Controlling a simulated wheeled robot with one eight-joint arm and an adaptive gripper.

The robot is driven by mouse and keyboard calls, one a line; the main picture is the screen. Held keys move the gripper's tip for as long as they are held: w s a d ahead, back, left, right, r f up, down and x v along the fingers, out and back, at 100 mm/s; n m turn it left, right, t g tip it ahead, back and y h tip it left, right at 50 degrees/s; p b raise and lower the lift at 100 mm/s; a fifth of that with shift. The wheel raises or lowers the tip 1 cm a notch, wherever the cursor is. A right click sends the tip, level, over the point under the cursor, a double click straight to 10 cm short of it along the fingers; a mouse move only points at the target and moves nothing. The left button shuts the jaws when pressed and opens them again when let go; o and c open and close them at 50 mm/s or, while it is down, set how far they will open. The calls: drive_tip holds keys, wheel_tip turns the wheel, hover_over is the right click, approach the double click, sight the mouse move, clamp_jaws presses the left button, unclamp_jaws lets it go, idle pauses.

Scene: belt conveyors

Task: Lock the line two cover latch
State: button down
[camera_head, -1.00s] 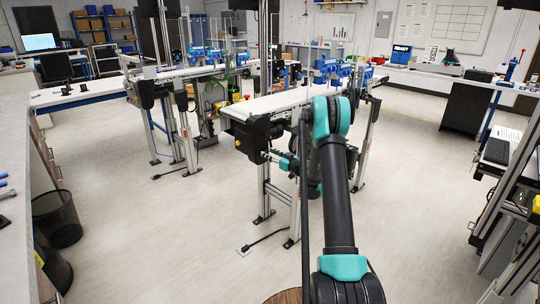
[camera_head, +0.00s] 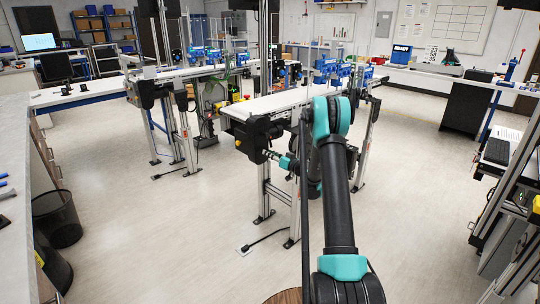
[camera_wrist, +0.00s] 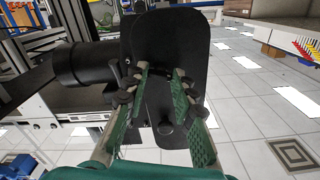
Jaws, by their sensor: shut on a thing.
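My gripper (camera_wrist: 160,88), with pale fingers and green pads, is at a black rounded cover plate (camera_wrist: 188,42) in the wrist view. Its fingertips are shut on a small dark latch part (camera_wrist: 160,76) on the plate's face, largely hidden by the fingers. The latch's exact angle cannot be told. A black cylindrical motor (camera_wrist: 85,65) lies to the left. In the head view, my gripper (camera_head: 270,154) reaches the black drive unit (camera_head: 254,134) at the near end of the nearer conveyor (camera_head: 285,103).
A second conveyor (camera_head: 190,72) stands behind to the left. The conveyor's metal legs (camera_head: 264,185) and a floor cable (camera_head: 265,238) are beside my arm. Wire bins (camera_head: 57,218) stand by the left bench. The floor between is clear.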

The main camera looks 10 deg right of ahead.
drive_tip(key=shift+d+m, duration=0.1)
drive_tip(key=shift+m, duration=7)
drive_tip(key=c, duration=1.2)
unclamp_jaws()
drive_tip(key=v, duration=1.2)
